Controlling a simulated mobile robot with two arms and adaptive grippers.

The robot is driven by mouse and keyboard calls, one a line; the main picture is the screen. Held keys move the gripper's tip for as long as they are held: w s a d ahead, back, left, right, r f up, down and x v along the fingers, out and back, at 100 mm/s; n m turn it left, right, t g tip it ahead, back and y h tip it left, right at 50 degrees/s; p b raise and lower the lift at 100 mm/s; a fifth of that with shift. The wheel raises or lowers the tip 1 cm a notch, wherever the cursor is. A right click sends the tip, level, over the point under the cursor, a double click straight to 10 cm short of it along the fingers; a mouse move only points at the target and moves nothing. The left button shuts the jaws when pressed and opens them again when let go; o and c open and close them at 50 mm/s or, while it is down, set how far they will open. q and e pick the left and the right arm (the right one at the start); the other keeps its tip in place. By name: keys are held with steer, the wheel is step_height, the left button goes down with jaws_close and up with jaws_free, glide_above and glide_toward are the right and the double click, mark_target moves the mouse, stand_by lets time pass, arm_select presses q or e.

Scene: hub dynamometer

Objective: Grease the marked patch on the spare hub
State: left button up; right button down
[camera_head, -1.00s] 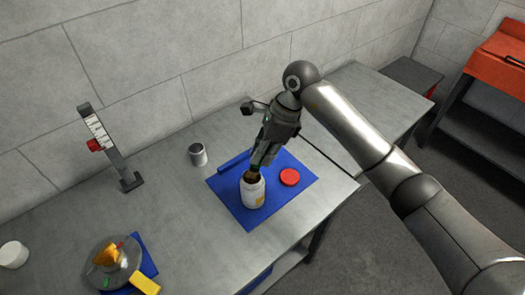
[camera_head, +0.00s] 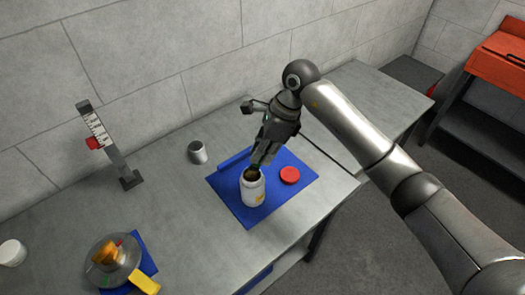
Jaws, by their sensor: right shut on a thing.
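My right gripper (camera_head: 258,165) reaches down to the mouth of an open white jar (camera_head: 253,191) with a yellow label patch. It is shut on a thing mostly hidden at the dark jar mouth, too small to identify. The jar stands upright on a blue mat (camera_head: 238,209). A red lid (camera_head: 290,175) lies on the mat to the right of the jar. A round grey metal hub (camera_head: 96,252) with an orange centre and a green mark (camera_head: 107,282) sits on another blue mat at the lower left. My left gripper is out of view.
A yellow block (camera_head: 144,283) lies beside the hub. A grey upright gauge (camera_head: 107,143) with a red slider, a metal cup (camera_head: 198,152) and a white round container (camera_head: 12,253) stand on the grey table (camera_head: 190,230). Table between hub and jar mat is clear.

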steer(key=shift+f+b, duration=0.3)
steer(key=shift+f, duration=0.1)
steer(key=shift+s+f+b, duration=0.1)
steer(key=shift+f+b, duration=0.05)
steer(key=shift+b, duration=0.2)
stand_by(1.8)
steer(key=shift+r+p, duration=0.6)
steer(key=shift+r, duration=0.8)
steer(key=shift+r+p, duration=0.85)
steer(key=shift+r, duration=1.4)
steer(key=shift+d, duration=0.1)
